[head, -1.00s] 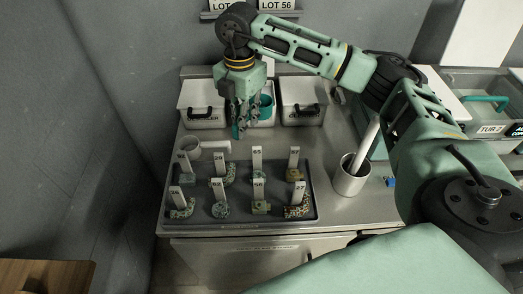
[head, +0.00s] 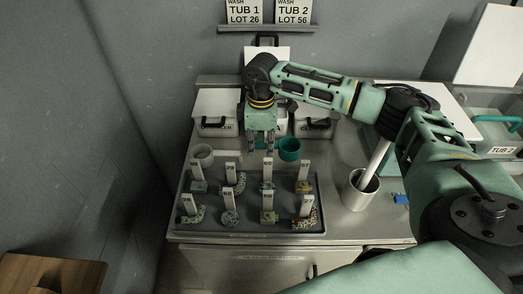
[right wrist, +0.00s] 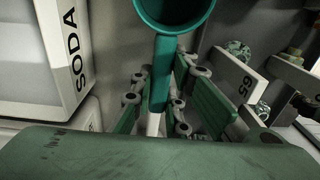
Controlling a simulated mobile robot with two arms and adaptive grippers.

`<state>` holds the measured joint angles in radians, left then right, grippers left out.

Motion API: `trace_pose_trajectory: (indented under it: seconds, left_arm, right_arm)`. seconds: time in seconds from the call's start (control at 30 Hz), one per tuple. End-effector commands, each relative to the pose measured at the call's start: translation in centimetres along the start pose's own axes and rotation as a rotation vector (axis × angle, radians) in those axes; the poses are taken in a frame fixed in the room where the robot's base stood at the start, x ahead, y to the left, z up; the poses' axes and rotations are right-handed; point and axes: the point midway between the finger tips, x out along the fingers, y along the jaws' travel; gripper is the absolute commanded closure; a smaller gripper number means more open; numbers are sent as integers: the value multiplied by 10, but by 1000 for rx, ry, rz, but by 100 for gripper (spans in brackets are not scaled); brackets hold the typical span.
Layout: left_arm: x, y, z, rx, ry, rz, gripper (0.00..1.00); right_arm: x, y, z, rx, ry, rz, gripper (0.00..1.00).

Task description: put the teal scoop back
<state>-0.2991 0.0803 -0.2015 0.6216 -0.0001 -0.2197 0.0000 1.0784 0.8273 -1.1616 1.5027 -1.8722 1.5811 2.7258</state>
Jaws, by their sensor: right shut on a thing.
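The teal scoop (head: 289,149) shows its round cup just right of my right gripper (head: 261,150) in the head view. My right gripper is shut on the scoop, above the area between the white boxes and the tray. In the right wrist view the scoop's cup (right wrist: 175,8) is at the top, and its teal handle (right wrist: 162,75) runs down between the fingers. The handle's lower end is pale. A white box marked SODA (right wrist: 65,50) is left of the scoop there. My left gripper is not in view.
White boxes (head: 215,105) stand along the back, and an upright white panel (head: 266,54) with a black handle is behind my arm. A grey tray (head: 250,228) holds several tagged parts. A white cup (head: 202,152) and a steel pot (head: 357,194) with a pale rod stand nearby.

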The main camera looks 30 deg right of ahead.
Motion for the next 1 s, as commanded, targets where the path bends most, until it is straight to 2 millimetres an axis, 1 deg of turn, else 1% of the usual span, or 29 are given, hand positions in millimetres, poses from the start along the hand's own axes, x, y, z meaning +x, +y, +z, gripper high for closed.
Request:
trace_pose_trajectory:
  seconds: [0.1, 0.23, 0.6, 0.63, 0.8, 0.83, 1.0]
  left_arm:
    - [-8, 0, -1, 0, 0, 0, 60]
    - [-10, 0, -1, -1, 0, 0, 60]
    - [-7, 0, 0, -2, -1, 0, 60]
    - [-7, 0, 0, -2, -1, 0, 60]
    - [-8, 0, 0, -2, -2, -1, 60]
    - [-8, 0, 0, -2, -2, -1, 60]
    - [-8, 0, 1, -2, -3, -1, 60]
  right_arm:
    - [17, -1, 1, 1, -4, -3, 100]
    - [30, 0, 1, 0, -1, -2, 100]
    - [37, 0, 1, -1, -1, -1, 100]
    - [37, 0, 1, -1, -1, 0, 85]
    - [36, 0, 1, -1, -1, 0, 70]
    - [36, 0, 1, -1, -1, 0, 67]
    - [36, 0, 1, -1, -1, 0, 67]
